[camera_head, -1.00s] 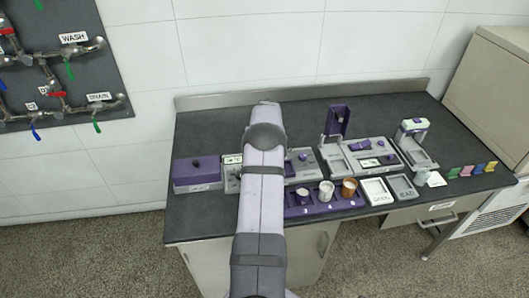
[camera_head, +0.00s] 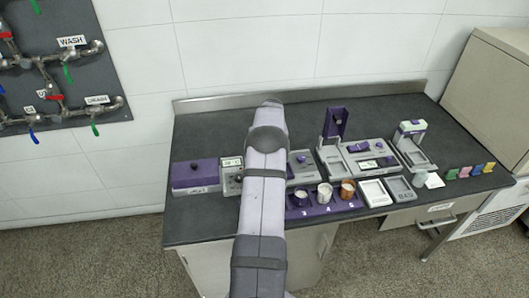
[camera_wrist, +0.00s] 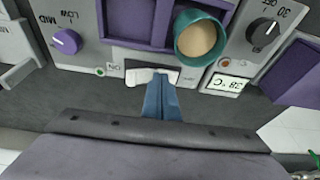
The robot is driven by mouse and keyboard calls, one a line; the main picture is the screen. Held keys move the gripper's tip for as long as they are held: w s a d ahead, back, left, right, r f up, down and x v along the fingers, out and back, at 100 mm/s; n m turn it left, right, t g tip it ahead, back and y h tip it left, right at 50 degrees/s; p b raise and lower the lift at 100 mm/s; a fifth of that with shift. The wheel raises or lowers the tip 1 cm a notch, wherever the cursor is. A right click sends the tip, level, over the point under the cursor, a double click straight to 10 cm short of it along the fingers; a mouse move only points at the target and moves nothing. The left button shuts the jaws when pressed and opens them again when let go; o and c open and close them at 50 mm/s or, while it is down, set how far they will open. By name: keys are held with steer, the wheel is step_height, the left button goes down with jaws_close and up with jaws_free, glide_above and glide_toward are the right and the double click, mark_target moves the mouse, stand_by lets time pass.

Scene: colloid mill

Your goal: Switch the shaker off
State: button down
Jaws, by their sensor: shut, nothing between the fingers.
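The shaker shows in the wrist view as a grey body (camera_wrist: 80,61) with purple compartments (camera_wrist: 138,18). A teal cup (camera_wrist: 200,38) with tan contents sits in it. A white rocker switch (camera_wrist: 140,76) is on its front edge, with a lit green lamp (camera_wrist: 100,71) beside it. My gripper (camera_wrist: 162,78) has blue fingers pressed together, empty, right at the switch and covering part of it; I cannot tell whether they touch. In the head view my arm hides the gripper and the middle of the shaker (camera_head: 302,165).
A display reading about 28 °C (camera_wrist: 228,83) and a black knob (camera_wrist: 262,32) are on one side; a purple knob (camera_wrist: 67,41) is on the other. A purple box (camera_head: 195,176) stands left of the shaker. A cup rack (camera_head: 325,205) and trays (camera_head: 374,193) lie to the right.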

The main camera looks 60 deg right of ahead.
step_height(320, 180, up, 4)
steer(key=shift+p, duration=1.2)
steer(key=a+r+b, duration=0.3)
steer(key=r, duration=0.6)
steer(key=shift+s+a+b, duration=0.15)
steer(key=shift+a+b, duration=0.15)
steer(key=shift+a, duration=0.1)
steer(key=shift+r, duration=0.1)
